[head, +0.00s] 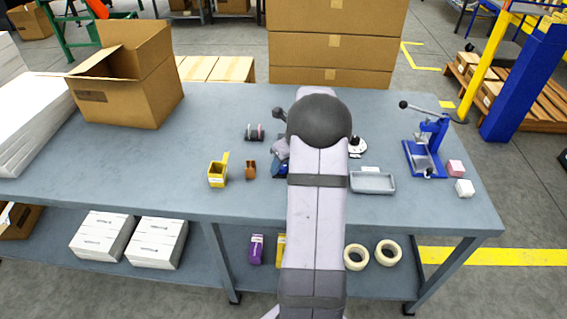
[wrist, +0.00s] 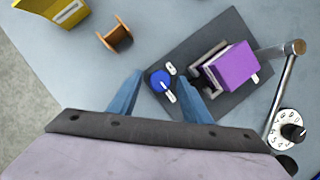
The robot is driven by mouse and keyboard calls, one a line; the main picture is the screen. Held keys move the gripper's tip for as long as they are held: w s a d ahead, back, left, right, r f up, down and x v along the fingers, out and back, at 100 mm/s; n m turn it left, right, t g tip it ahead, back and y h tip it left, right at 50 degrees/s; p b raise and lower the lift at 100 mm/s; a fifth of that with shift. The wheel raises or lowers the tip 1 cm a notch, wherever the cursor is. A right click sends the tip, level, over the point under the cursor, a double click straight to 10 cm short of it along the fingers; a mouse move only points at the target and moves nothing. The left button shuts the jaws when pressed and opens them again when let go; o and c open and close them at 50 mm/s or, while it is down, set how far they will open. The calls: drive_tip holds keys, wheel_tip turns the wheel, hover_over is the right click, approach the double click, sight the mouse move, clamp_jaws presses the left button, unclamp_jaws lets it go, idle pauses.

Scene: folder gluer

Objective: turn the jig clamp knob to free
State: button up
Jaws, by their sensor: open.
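The jig clamp knob (wrist: 156,77) is a small round blue knob with a white mark, on a dark jig plate (wrist: 226,27) in the wrist view. Its mark appears to point toward the lower of two small white labels; their text is too small to read. A purple block (wrist: 231,68) sits in the jig's clamp to the right. My gripper (wrist: 160,78) is open, one blue finger on each side of the knob, with visible gaps; I cannot tell how high above it the tips are. In the head view my own arm hides the knob.
A bent metal lever (wrist: 283,85) and a white numbered dial (wrist: 289,127) stand right of the jig. A brown spool (wrist: 113,39) and yellow bin (wrist: 52,10) lie left. The grey table (head: 130,165) also holds a blue press (head: 425,155) and grey tray (head: 373,183).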

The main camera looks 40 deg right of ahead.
drive_tip(key=shift+c, duration=0.5)
drive_tip(key=c, duration=0.9)
